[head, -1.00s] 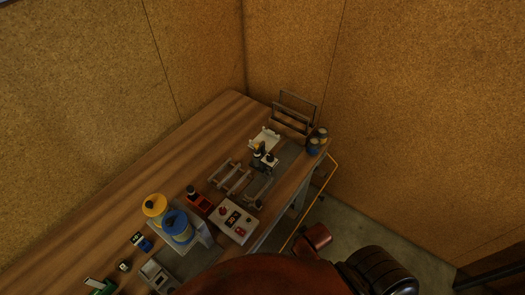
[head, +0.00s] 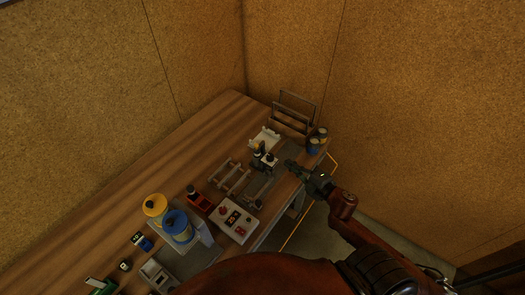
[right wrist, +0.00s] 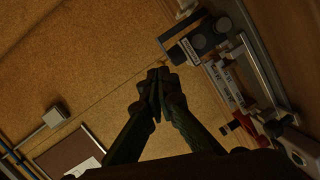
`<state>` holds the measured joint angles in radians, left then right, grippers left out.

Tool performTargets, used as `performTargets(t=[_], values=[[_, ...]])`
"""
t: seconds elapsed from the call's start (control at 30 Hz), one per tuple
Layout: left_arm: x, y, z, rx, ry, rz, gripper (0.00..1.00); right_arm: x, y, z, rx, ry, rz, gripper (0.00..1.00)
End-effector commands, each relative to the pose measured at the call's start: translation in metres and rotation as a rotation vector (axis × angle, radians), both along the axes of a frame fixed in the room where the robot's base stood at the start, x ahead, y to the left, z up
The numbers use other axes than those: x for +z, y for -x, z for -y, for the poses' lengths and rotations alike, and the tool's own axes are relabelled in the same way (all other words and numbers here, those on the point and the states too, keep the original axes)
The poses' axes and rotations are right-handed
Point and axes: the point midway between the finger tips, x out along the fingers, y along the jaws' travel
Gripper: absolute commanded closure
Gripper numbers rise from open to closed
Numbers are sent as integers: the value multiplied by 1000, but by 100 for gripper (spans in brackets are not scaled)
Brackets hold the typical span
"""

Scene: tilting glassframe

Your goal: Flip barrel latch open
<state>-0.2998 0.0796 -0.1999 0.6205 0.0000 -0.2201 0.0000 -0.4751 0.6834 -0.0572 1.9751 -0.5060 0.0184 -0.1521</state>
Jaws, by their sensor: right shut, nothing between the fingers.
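My right gripper (head: 290,164) is over the right edge of the workbench (head: 110,195), beside a small dark-and-white fixture (head: 268,159). In the right wrist view its fingers (right wrist: 157,75) are together with nothing between them, in front of the tan wall. The fixture appears to be the grey block with dark round parts (right wrist: 203,40) in the right wrist view, to the right of the fingertips and apart from them. I cannot make out for certain which part is the barrel latch; it is too small to tell. My left gripper is out of view.
A tilted glass frame (head: 299,103) stands at the back. Jars (head: 316,139) stand at the right corner. Grey rails (head: 229,178), a white panel with red parts (head: 236,221) and yellow and blue spools (head: 177,225) are nearer.

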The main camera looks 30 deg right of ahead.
Motion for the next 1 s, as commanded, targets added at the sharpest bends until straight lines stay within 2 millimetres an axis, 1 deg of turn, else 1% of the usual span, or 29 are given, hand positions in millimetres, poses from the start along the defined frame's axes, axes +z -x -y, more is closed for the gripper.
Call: performTargets(t=[0.03, 0.1, 0.2, 0.33, 0.67, 0.77, 0.83, 1.0], values=[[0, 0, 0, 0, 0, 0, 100, 7, -1, -8, 70, 47, 21, 100], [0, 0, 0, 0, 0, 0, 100, 13, 1, -19, 153, 94, 46, 100], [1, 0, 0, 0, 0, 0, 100, 17, 4, -30, 227, 133, 64, 100], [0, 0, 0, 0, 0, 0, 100, 19, 6, -34, 258, 148, 71, 100], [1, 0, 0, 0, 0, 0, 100, 19, 4, -35, 256, 145, 73, 100], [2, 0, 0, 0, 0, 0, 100, 18, -4, -38, 255, 145, 73, 100], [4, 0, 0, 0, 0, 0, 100, 18, -14, -42, 255, 145, 74, 100], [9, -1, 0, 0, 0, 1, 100, 14, -45, -55, 255, 145, 75, 100]])
